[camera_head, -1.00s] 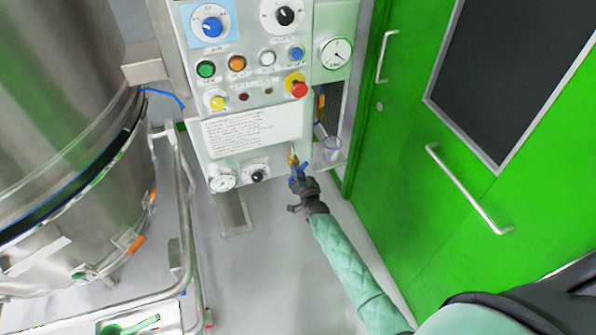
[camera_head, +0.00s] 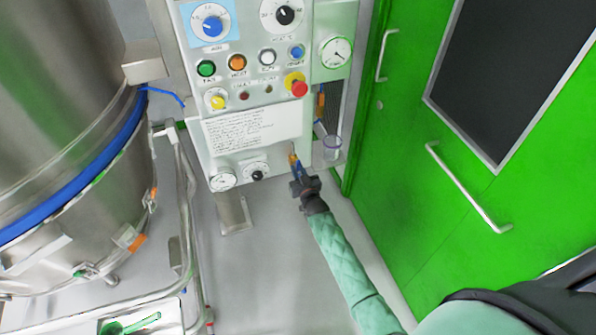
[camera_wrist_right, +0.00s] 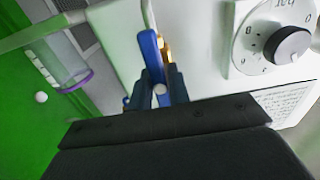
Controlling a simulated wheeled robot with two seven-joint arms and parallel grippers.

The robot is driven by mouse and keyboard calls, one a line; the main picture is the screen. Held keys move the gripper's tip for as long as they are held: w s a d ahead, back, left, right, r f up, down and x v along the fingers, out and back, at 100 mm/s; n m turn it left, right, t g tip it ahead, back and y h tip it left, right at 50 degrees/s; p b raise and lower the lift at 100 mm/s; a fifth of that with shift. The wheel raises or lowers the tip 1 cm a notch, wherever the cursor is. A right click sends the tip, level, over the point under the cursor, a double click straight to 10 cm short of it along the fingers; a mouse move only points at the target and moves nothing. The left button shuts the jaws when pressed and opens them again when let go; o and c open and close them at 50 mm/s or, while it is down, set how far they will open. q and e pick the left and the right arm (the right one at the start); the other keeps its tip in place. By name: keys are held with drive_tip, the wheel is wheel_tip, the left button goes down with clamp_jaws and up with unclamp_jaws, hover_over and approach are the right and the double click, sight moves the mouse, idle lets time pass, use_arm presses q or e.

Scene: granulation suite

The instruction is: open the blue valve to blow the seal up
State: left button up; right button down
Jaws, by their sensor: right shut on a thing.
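The blue valve (camera_head: 295,167) sits on a brass fitting at the lower right of the control panel. Its blue lever (camera_wrist_right: 150,55) stands nearly in line with the fitting. My right gripper (camera_head: 301,183) is shut on the lever; in the right wrist view its dark fingers (camera_wrist_right: 160,88) sit on either side of it. The seal (camera_head: 95,168) shows as a full blue band around the steel vessel at left. My left gripper is not in view.
The control panel (camera_head: 272,140) carries a lower gauge (camera_head: 222,181), a black regulator knob (camera_head: 257,172) and a red emergency button (camera_head: 299,88). A clear cup (camera_head: 331,147) hangs right of the valve. A green door (camera_head: 400,150) stands at right; a rail borders the vessel at left.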

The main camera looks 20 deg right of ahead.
sight(299, 173)
drive_tip(key=shift+f, duration=0.1)
drive_tip(key=c, duration=1.3)
unclamp_jaws()
drive_tip(key=shift+s, duration=0.35)
drive_tip(key=s+b, duration=0.2)
drive_tip(key=s, duration=0.3)
drive_tip(key=shift+s+d, duration=0.1)
drive_tip(key=shift+s, duration=0.1)
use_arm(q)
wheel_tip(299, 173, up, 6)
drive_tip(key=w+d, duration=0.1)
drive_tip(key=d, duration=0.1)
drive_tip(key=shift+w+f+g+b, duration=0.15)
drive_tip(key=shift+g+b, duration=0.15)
use_arm(e)
drive_tip(key=shift+s, duration=0.9)
